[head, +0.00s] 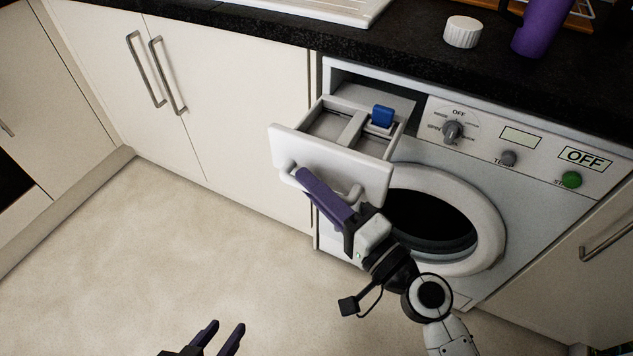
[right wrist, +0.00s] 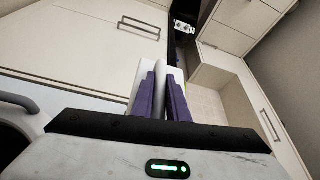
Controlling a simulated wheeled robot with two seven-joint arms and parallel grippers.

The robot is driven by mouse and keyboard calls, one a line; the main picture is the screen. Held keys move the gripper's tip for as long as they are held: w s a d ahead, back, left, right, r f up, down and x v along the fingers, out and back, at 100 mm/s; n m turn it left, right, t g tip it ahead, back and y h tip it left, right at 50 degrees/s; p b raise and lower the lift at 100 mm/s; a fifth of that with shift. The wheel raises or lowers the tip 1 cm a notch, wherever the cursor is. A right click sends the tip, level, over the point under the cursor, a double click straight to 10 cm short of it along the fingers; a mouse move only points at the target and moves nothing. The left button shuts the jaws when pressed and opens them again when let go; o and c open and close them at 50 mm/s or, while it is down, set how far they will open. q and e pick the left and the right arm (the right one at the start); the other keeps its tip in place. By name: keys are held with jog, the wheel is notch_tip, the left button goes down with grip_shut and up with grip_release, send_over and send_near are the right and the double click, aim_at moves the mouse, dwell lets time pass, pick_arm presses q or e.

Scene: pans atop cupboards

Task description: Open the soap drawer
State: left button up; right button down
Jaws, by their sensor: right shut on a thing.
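The white soap drawer (head: 284,150) of the washing machine (head: 500,215) is pulled out in the head view. Its compartments and a blue insert (head: 382,116) show from above. My right gripper (head: 305,178) is at the handle (head: 352,193) on the drawer front. In the right wrist view its purple fingers (right wrist: 161,98) are closed around the white handle (right wrist: 159,72). My left gripper (head: 226,338) is at the bottom edge of the head view, low over the floor, apart from the drawer. Its two fingers are spread with nothing between them.
A dark countertop (head: 420,50) runs above the machine and carries a white ribbed cap (head: 462,32) and a purple bottle (head: 541,28). The round machine door (head: 488,225) is just right of my right gripper. Cream cupboards (head: 240,110) stand to the left. The floor (head: 170,240) is clear.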

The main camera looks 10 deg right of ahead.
jog(key=c, duration=1.7)
grip_release()
